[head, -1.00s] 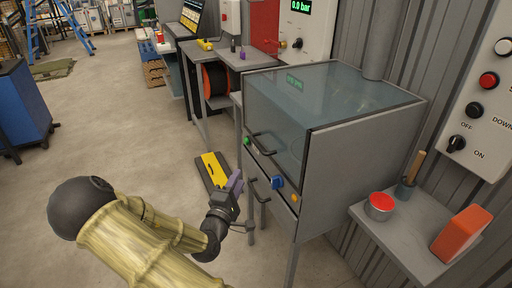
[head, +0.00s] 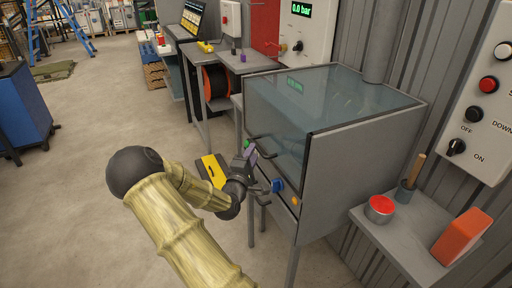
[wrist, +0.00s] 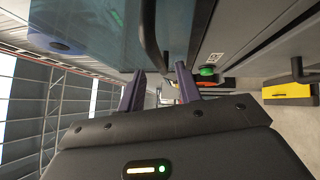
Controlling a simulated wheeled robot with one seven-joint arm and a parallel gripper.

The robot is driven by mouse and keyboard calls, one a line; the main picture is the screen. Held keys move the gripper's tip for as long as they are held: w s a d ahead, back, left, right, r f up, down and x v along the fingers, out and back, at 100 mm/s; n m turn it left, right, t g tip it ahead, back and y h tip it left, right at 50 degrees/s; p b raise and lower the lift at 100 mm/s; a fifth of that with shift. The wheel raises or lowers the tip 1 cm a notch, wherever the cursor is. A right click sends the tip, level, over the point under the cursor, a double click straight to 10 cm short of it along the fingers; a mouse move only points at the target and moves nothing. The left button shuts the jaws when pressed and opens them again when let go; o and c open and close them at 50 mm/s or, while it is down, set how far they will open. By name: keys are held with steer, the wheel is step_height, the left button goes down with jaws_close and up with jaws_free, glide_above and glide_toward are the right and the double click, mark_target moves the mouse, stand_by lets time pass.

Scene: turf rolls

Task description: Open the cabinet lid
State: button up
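The grey cabinet (head: 345,180) stands at the centre right, with its lid (head: 330,95) of tinted glass shut. The lid's black handle (head: 263,147) is on the front edge; in the wrist view the handle (wrist: 149,40) curves just beyond the fingertips, roughly in line with the gap between them. My gripper (head: 252,152) is at the cabinet's front, close to the handle. Its two purple fingers in the wrist view (wrist: 160,80) are apart, with nothing held between them. Whether a finger touches the handle cannot be told.
A green button (wrist: 207,72), a blue knob (head: 278,185) and an orange button (head: 295,201) sit on the cabinet's front. A shelf (head: 415,235) at the right holds a red-topped tin (head: 379,209) and an orange block (head: 461,236). Open floor (head: 110,105) lies left.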

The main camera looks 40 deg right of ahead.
steer(key=x, duration=0.4)
steer(key=shift+w+d, duration=0.1)
steer(key=shift+d, duration=0.05)
jaws_close()
